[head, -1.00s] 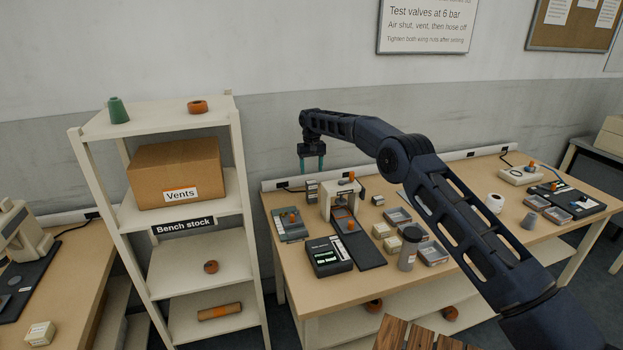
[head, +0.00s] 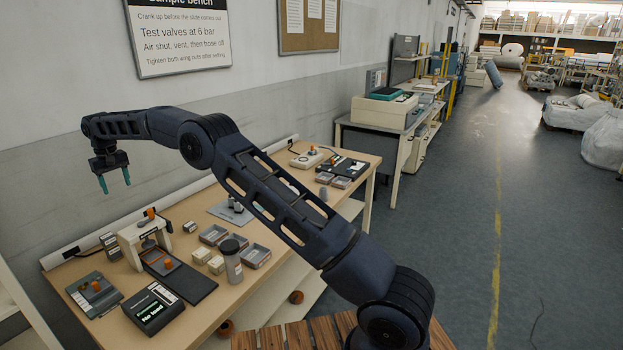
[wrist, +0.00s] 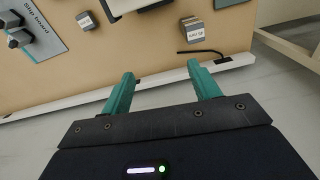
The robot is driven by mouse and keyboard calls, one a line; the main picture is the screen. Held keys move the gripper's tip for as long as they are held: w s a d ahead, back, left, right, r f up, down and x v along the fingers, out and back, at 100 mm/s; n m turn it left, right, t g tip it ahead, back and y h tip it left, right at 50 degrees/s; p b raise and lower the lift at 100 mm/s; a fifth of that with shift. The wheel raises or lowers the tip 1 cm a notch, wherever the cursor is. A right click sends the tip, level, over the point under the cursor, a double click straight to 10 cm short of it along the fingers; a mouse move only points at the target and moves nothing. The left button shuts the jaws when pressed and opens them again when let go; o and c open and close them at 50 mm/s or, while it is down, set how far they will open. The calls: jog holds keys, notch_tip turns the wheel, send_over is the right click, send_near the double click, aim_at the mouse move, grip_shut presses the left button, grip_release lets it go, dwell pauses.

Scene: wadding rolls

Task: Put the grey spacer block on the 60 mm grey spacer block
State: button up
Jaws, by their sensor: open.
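A small grey block with a pale label (head: 110,246) stands at the back left of the bench, left of the white press frame. In the wrist view a labelled grey block (wrist: 194,28) stands near a black cable. A smaller grey block (head: 190,227) sits right of the press, and a grey block also shows in the wrist view (wrist: 86,20). I cannot read the sizes, so I cannot tell which is the 60 mm block. My gripper (head: 115,186) is open and empty, pointing down, high above the back edge of the bench; its fingers (wrist: 160,72) show apart in the wrist view.
The white press frame (head: 133,250) stands beside the blocks. A black display unit (head: 154,309), grey trays (head: 257,256) and a grey lidded jar (head: 233,262) occupy the front. A slip board (head: 224,216) lies further right. The wall is close behind the bench.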

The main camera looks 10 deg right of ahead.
jog(key=d+r+m, duration=0.1)
jog(key=d+r, duration=0.6)
jog(key=d, duration=0.4)
jog(key=d+r+m+t, duration=0.1)
jog(key=d+r, duration=0.6)
jog(key=d, duration=0.4)
jog(key=d+r+m, duration=0.1)
jog(key=d+r, duration=0.6)
jog(key=d, duration=0.4)
jog(key=s+d+r+t, duration=0.1)
jog(key=s+d+r, duration=0.15)
jog(key=d, duration=0.35)
jog(key=s+d+r, duration=0.1)
jog(key=s+d, duration=0.2)
jog(key=d, duration=0.3)
jog(key=s+d+m+t, duration=0.1)
jog(key=s+d+m, duration=0.2)
jog(key=s+d, duration=1.4)
jog(key=s+d+f+m, duration=0.1)
jog(key=s+d+f, duration=0.4)
jog(key=s, duration=0.4)
jog(key=s+d+f+m+t, duration=0.1)
jog(key=s+d+f, duration=0.5)
jog(key=s, duration=0.3)
jog(key=shift+f, duration=0.45)
